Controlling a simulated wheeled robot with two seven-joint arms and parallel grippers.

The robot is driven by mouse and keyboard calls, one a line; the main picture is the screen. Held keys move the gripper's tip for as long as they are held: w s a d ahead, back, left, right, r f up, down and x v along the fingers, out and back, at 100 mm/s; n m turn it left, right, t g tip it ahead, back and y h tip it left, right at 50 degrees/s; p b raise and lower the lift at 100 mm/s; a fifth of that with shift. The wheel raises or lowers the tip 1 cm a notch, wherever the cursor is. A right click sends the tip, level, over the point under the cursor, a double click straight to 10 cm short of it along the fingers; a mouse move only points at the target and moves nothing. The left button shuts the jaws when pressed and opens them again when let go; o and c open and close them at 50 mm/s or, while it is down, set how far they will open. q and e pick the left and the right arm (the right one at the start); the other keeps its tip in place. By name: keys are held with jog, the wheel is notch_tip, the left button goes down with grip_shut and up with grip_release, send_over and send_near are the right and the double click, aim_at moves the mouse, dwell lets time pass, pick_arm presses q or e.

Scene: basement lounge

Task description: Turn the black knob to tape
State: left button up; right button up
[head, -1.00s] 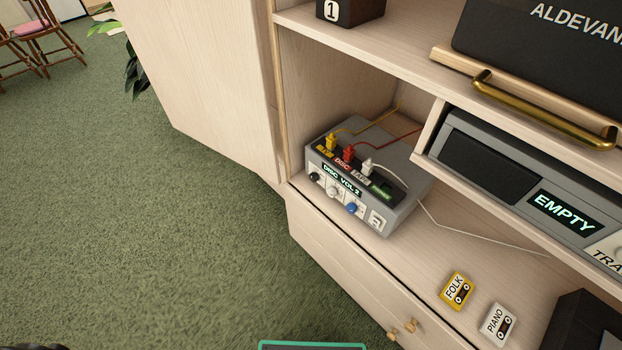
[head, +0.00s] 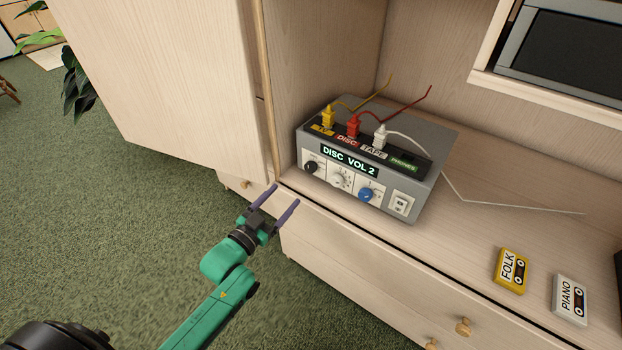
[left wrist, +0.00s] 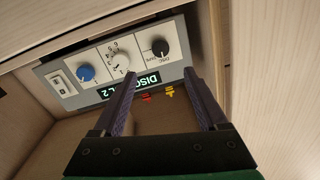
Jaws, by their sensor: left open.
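The grey box (head: 436,191) stands on the cabinet shelf, and its display reads "DISC VOL 2". The black knob (head: 311,167) is at the left end of its front face, beside a white knob (head: 341,180) and a blue knob (head: 366,194). In the left wrist view the picture is upside down, and the black knob (left wrist: 160,47) shows at the upper middle, beyond the fingertips. My left gripper (head: 284,194) is open and empty, in front of and below the box's left end, apart from the knob. My right gripper is not in view.
Yellow (head: 328,117), red (head: 353,126) and white (head: 380,137) plugs stand on top of the box with cables. Folk (head: 511,271) and Piano (head: 571,299) cassettes lie on the shelf to the right.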

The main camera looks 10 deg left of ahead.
aim_at(309, 169)
pick_arm(q)
jog(key=b+x, duration=0.2)
jog(key=x, duration=0.9)
jog(key=shift+w+f, duration=0.15)
jog(key=shift+f, duration=0.05)
jog(key=shift+w, duration=0.1)
grip_shut()
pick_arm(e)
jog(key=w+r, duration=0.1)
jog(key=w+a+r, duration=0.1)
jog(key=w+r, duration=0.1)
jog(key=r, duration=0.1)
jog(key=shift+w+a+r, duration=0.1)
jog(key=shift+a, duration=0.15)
